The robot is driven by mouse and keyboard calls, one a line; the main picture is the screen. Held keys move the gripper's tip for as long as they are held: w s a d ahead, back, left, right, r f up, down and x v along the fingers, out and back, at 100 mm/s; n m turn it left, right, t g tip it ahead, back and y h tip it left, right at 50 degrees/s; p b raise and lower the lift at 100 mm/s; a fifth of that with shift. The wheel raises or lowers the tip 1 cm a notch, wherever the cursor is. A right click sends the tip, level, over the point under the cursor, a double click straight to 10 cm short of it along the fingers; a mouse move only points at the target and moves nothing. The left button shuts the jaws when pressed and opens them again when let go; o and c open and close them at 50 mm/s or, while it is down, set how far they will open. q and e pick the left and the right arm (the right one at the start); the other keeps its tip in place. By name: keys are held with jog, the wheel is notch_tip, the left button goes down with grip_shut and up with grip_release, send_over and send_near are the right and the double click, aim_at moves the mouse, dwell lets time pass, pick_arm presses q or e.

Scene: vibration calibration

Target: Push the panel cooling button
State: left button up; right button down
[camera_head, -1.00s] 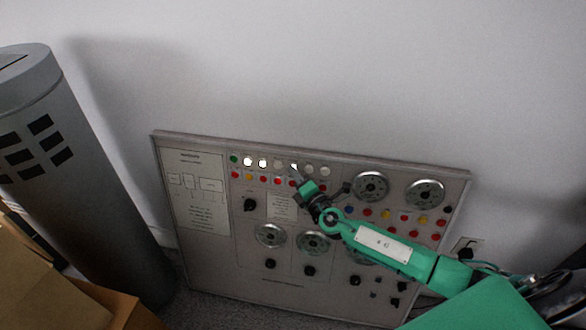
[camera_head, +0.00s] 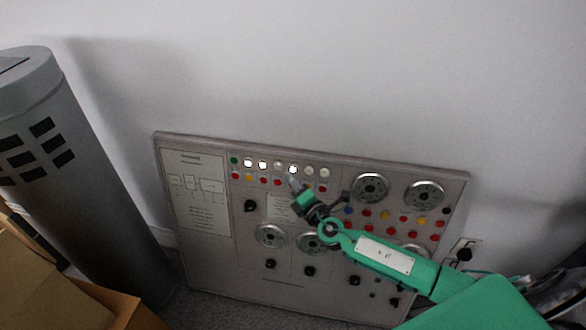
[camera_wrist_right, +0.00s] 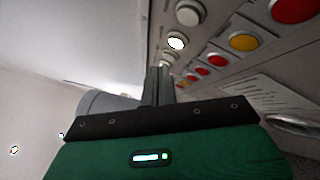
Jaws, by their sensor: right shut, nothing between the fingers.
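A grey control panel (camera_head: 235,268) leans against the wall, with a top row of round white lamps and a row of red and yellow buttons (camera_head: 263,181) below it. Several lamps glow, including a bright one (camera_head: 293,169) just above my right gripper. No button label is readable, so I cannot tell which is the panel cooling button. My right gripper (camera_head: 291,180) is shut and empty, its tip at the button row, hiding part of it. In the right wrist view its shut fingers (camera_wrist_right: 160,84) point along the rows; contact is unclear. My left gripper is out of view.
Round dials (camera_head: 370,187) and black knobs (camera_head: 250,205) cover other parts of the panel. A grey cylinder (camera_head: 95,200) stands at the left, with cardboard boxes (camera_head: 60,290) at the lower left. The wall above the panel is bare.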

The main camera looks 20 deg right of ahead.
jog(key=s+a, duration=0.2)
jog(key=shift+s+r+p, duration=0.35)
jog(key=shift+s, duration=0.05)
jog(key=shift+d, duration=0.1)
